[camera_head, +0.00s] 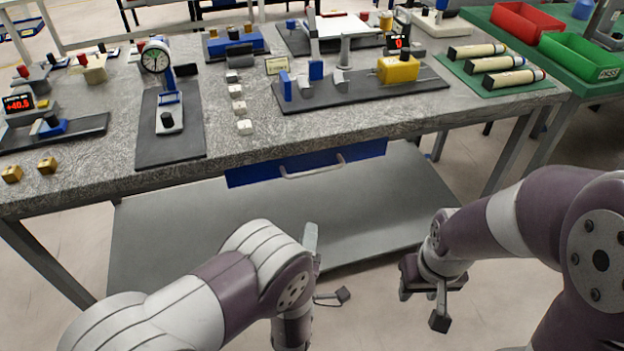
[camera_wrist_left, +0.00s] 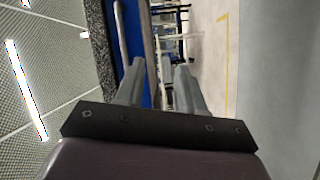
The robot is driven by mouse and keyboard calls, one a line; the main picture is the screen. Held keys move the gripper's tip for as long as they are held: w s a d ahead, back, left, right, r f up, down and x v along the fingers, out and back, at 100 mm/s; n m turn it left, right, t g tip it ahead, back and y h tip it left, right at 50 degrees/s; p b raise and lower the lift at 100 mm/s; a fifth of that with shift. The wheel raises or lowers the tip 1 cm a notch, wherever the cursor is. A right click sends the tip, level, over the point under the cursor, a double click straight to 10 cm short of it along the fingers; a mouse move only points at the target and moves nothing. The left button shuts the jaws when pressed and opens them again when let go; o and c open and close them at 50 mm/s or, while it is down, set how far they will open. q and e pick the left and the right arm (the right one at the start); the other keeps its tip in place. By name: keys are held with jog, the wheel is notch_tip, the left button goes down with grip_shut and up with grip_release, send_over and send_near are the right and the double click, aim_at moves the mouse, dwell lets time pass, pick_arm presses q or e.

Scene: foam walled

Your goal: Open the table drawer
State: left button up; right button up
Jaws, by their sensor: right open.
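The blue table drawer (camera_head: 250,172) sits under the front edge of the grey table and looks closed. Its silver bar handle (camera_head: 313,171) runs across its front. In the left wrist view, the drawer front (camera_wrist_left: 136,35) and the handle (camera_wrist_left: 121,35) are upright strips at upper left, beyond one finger. My left gripper (camera_head: 311,242) is below and in front of the handle, apart from it. Its fingers are spread and empty in the left wrist view (camera_wrist_left: 158,85). My right gripper (camera_head: 425,298) is open and empty, low to the right of the drawer.
The speckled tabletop (camera_head: 240,165) carries a dial gauge (camera_head: 155,58), a yellow block device (camera_head: 397,69) and several white tubes (camera_head: 500,63). A grey lower shelf (camera_head: 170,250) lies under the drawer. Floor is clear between my arms.

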pick_arm(q)
jog(key=w+r+n+t, duration=0.1)
jog(key=w+r, duration=0.2)
jog(key=w, duration=0.3)
jog(key=w+r+n+t+b, duration=0.1)
jog(key=w+r, duration=0.2)
jog(key=w, duration=0.3)
jog(key=shift+w+d+r+n, duration=0.25)
jog(key=shift+d+n, duration=0.15)
grip_shut()
